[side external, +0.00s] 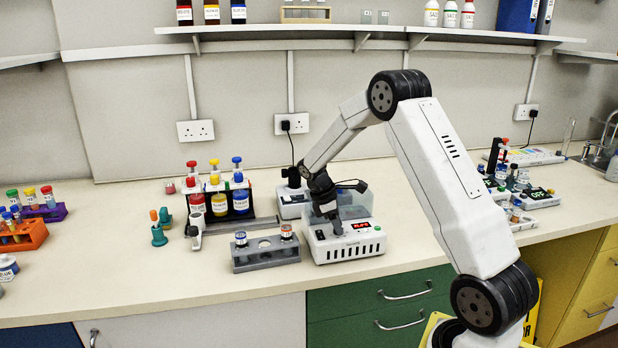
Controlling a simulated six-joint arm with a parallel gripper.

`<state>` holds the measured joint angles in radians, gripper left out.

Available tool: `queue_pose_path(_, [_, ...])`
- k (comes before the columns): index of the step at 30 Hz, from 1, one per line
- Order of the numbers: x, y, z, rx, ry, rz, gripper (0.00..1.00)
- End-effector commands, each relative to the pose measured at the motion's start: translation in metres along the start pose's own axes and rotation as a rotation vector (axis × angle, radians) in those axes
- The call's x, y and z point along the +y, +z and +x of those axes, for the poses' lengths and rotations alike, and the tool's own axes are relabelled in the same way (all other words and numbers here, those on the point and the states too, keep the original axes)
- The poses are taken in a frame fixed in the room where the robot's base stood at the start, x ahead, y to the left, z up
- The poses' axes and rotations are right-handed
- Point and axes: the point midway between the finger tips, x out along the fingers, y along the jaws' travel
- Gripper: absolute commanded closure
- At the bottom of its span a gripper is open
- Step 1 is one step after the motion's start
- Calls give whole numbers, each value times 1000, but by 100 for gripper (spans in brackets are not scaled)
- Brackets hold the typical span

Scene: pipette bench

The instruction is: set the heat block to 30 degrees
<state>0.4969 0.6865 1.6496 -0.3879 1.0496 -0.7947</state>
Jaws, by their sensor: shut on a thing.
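The heat block (349,248) is a white unit with a clear raised cover, standing on the bench in the middle of the side external view. Its red lit display (361,226) is on the front, too small to read surely. Small green and red marks lie at the right of its front. My gripper (334,226) points down at the left part of its top, left of the display. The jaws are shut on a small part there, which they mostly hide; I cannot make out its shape.
A grey rack (265,256) with two small capped vials stands close left of the heat block. Behind it are a bottle rack with red, yellow and blue caps (220,222) and a white device (292,206). More instruments (535,198) stand at right. The bench front is clear.

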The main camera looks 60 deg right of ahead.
Motion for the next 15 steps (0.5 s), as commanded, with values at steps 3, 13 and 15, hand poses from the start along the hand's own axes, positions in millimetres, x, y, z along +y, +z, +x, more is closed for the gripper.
queue_pose_path(3, [0,0,0,0,1,-1,32])
queue_pose_path(13, [0,0,0,0,1,-2,26])
queue_pose_path(15, [0,0,-2,0,2,-2,26])
